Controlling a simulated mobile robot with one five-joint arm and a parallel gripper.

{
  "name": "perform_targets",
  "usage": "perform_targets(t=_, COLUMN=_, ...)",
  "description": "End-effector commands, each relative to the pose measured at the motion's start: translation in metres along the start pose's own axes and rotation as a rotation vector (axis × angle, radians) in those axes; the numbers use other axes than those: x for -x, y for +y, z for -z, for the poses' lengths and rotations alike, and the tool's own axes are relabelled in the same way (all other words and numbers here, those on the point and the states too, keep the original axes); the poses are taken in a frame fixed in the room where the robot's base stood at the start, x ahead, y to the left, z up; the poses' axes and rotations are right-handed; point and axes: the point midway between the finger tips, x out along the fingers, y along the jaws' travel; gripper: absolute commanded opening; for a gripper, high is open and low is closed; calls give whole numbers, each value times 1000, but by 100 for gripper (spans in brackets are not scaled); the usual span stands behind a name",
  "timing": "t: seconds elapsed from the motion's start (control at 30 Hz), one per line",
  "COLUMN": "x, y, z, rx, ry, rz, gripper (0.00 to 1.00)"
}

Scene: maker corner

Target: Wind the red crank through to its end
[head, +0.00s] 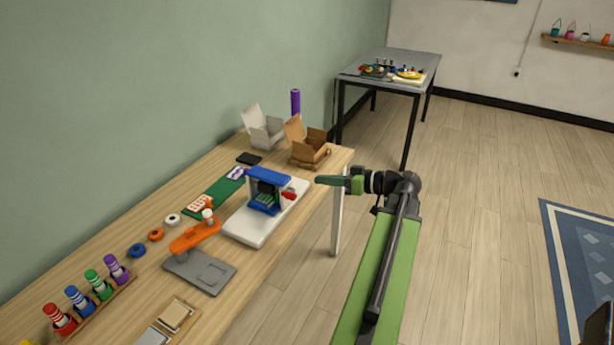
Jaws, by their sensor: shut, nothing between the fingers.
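The red crank (289,195) sticks out from the right side of a small blue machine (268,178). The machine has a blue top and base with a dark part between, and stands on a white board (243,229) on the wooden table. My green gripper (325,181) is shut and empty. In the picture its tip is to the right of the crank, with a gap between them, near the table's right edge. The crank's exact angle is too small to tell.
An orange tool (195,237) on a grey plate (205,274) stands nearer on the wooden table (100,233). A brown open box (308,152) and a white open box (265,133) stand behind the machine. Open floor (470,220) lies to the right.

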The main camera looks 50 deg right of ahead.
Motion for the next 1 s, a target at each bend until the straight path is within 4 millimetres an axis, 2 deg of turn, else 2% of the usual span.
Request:
perform_targets(t=0.17, x=13, y=-1, z=0, rx=0, ry=0, rz=2, gripper=0)
perform_targets(t=0.4, x=16, y=0, z=1, rx=99, ry=0, rz=-24, gripper=0)
perform_targets(t=0.53, x=11, y=1, z=0, rx=97, ry=0, rz=-22, gripper=0)
perform_targets(t=0.67, x=-7, y=1, z=-2, rx=97, ry=-1, rz=-20, gripper=0)
perform_targets(t=1.0, x=-82, y=3, z=-2, rx=96, ry=-1, rz=-19, gripper=0)
